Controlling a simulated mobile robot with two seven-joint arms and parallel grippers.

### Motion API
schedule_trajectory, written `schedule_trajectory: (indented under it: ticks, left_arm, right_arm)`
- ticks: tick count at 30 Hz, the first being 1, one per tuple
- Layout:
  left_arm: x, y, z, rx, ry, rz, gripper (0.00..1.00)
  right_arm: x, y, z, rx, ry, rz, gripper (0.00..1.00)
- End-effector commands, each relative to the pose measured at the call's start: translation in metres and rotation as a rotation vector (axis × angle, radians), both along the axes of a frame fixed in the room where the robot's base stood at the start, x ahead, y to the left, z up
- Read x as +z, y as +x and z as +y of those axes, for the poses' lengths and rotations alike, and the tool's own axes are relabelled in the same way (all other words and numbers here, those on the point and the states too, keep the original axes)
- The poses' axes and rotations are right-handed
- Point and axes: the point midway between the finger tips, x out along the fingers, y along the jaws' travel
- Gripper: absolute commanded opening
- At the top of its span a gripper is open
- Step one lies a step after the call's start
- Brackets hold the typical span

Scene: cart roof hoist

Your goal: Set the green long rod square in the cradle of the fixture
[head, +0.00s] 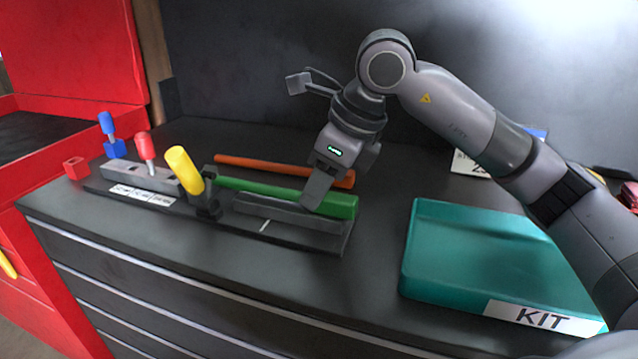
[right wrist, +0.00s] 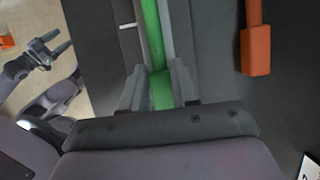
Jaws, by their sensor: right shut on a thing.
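The green long rod (head: 262,189) lies lengthwise over the back of the fixture, its thick end at the right. My right gripper (head: 316,192) points down and is shut on the rod near its thick end. In the right wrist view the rod (right wrist: 153,40) runs straight away between the two fingers (right wrist: 160,92). The fixture (head: 290,232) is a dark base with a grey cradle (head: 285,210) at its right half. The rod runs along the cradle; I cannot tell whether it rests on the cradle floor. My left gripper (right wrist: 60,44) shows in the right wrist view, fingers apart and empty.
An orange rod (head: 262,165) lies behind the green one. A teal KIT tray (head: 500,210) stands at the right.

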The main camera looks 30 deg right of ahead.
Motion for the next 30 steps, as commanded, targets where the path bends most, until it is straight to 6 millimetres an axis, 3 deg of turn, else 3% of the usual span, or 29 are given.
schedule_trajectory:
  ticks: [6, 7, 9, 19, 30]
  left_arm:
    - [0.000, 0.000, 0.002, 0.002, 0.003, -0.001, 0.63]
    - [0.000, 0.001, 0.002, 0.002, 0.002, -0.001, 0.63]
    - [0.000, 0.001, 0.002, 0.003, 0.003, -0.002, 0.63]
    - [0.000, 0.000, 0.002, 0.003, 0.001, 0.001, 0.63]
    - [0.002, 0.001, 0.000, 0.000, -0.001, 0.001, 0.63]
  right_arm:
    - [0.001, 0.000, 0.000, 0.000, 0.001, -0.002, 0.00]
    - [0.001, 0.000, 0.000, 0.000, 0.001, -0.002, 0.39]
    - [0.001, 0.000, 0.000, 0.000, 0.001, -0.002, 0.59]
    - [0.000, 0.000, 0.000, 0.000, -0.001, 0.001, 0.59]
    - [0.052, -0.016, -0.015, -0.001, 0.000, -0.004, 0.59]
